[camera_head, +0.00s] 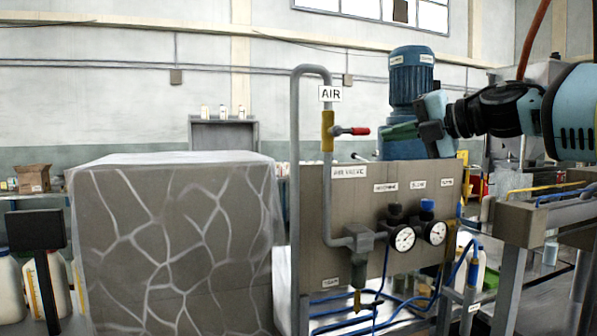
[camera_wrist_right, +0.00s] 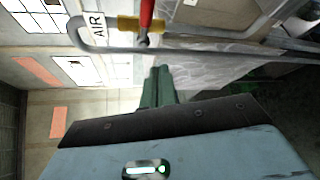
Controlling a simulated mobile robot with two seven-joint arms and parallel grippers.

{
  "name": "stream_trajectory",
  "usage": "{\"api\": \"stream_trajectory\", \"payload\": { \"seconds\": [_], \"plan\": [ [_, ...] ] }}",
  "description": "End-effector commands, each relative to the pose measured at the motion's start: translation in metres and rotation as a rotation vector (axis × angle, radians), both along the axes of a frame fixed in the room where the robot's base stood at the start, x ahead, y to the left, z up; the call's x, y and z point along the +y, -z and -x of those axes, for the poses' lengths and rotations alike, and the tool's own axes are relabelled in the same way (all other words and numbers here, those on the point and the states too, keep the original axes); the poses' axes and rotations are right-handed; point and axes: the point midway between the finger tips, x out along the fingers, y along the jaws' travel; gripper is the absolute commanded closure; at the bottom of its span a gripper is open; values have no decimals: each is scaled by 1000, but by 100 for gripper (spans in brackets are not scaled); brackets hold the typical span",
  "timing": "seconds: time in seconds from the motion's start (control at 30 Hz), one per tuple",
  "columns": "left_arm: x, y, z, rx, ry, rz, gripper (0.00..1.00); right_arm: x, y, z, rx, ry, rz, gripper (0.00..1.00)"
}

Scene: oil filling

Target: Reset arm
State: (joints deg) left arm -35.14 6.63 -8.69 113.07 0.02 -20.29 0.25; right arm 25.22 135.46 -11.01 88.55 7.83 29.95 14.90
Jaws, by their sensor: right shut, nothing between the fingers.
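My right arm comes in from the right in the head view, roughly level. Its right gripper (camera_head: 398,131) has green fingers that point left, in front of the blue motor (camera_head: 411,80). The fingers are shut with nothing between them. In the wrist view the green fingertips (camera_wrist_right: 158,78) lie close together. The yellow valve (camera_head: 328,131) with its red handle (camera_head: 359,131) sits left of the fingertips, with a gap between in the head view. The handle sticks out to the right. The red handle also shows in the wrist view (camera_wrist_right: 147,13). My left gripper is not in view.
A grey pipe (camera_head: 297,170) with an AIR sign (camera_head: 330,94) rises left of the panel (camera_head: 322,200). Two gauges (camera_head: 404,238) are on the panel below my arm. A large wrapped block (camera_head: 170,240) stands at left. Air above the block is clear.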

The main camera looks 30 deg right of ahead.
Motion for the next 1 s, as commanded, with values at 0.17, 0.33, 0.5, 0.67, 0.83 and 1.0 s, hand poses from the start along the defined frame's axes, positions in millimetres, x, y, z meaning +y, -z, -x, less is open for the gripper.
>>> {"api": "stream_trajectory", "payload": {
  "seconds": [0.17, 0.33, 0.5, 0.67, 0.83, 1.0],
  "plan": [
    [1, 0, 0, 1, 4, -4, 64, 0, 1, -1, 2, 0, -2, 100],
    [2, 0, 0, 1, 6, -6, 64, -9, 39, -14, 30, -6, -64, 100],
    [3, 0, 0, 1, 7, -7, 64, -23, 136, -39, 97, -3, -218, 100],
    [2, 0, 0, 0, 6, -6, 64, -26, 241, -50, 167, 18, -380, 100],
    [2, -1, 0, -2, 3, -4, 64, -16, 351, -44, 245, 64, -549, 100],
    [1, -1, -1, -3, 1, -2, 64, 8, 455, -22, 325, 130, -718, 100]
  ]
}}
